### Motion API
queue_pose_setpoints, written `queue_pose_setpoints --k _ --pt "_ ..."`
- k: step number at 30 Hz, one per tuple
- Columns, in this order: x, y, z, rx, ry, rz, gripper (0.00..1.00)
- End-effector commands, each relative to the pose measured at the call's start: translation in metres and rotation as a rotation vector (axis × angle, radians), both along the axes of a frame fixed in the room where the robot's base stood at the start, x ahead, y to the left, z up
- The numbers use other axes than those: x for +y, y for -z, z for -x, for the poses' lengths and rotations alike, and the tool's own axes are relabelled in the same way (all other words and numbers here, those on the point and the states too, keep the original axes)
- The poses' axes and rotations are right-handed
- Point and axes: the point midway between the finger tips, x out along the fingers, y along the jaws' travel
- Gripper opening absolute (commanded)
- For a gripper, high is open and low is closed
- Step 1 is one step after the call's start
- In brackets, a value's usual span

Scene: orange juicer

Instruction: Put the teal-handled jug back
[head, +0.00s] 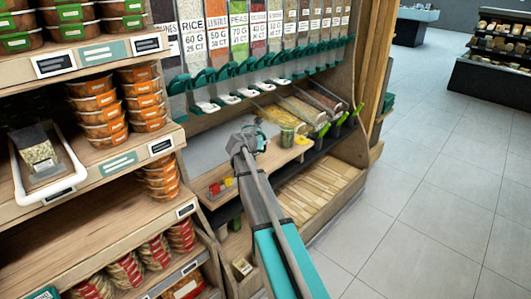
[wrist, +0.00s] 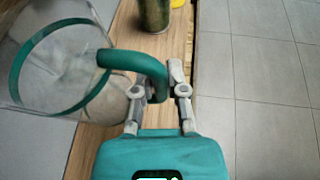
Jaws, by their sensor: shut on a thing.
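The clear jug (wrist: 62,62) with a teal band and teal handle (wrist: 135,60) fills the left of the wrist view. My gripper (wrist: 158,92) is shut on the handle, with a finger on either side of it. In the head view my gripper (head: 243,143) is over the wooden ledge (head: 262,158) below the dispensers. There the jug is small and mostly hidden by my gripper. I cannot tell whether its base touches the ledge.
A green jar (head: 287,138) stands on the ledge, close beyond my gripper; it also shows in the wrist view (wrist: 154,14). Red and yellow items (head: 221,186) lie nearer on the ledge. Dispensers (head: 240,45) hang above. Stacked tubs (head: 97,105) fill the left shelves. The tiled floor (head: 430,200) is clear.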

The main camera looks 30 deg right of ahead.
Motion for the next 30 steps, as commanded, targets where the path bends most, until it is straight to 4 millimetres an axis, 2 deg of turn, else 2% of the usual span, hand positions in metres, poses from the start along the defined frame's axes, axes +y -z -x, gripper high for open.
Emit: queue_pose_setpoints --k 14,19,30 --pt "0.000 0.004 -0.003 0.000 -0.001 0.000 0.00" --pt "-0.003 0.015 -0.010 0.000 -0.001 0.000 0.00" --pt "-0.002 0.040 -0.009 0.000 -0.002 0.000 0.00"
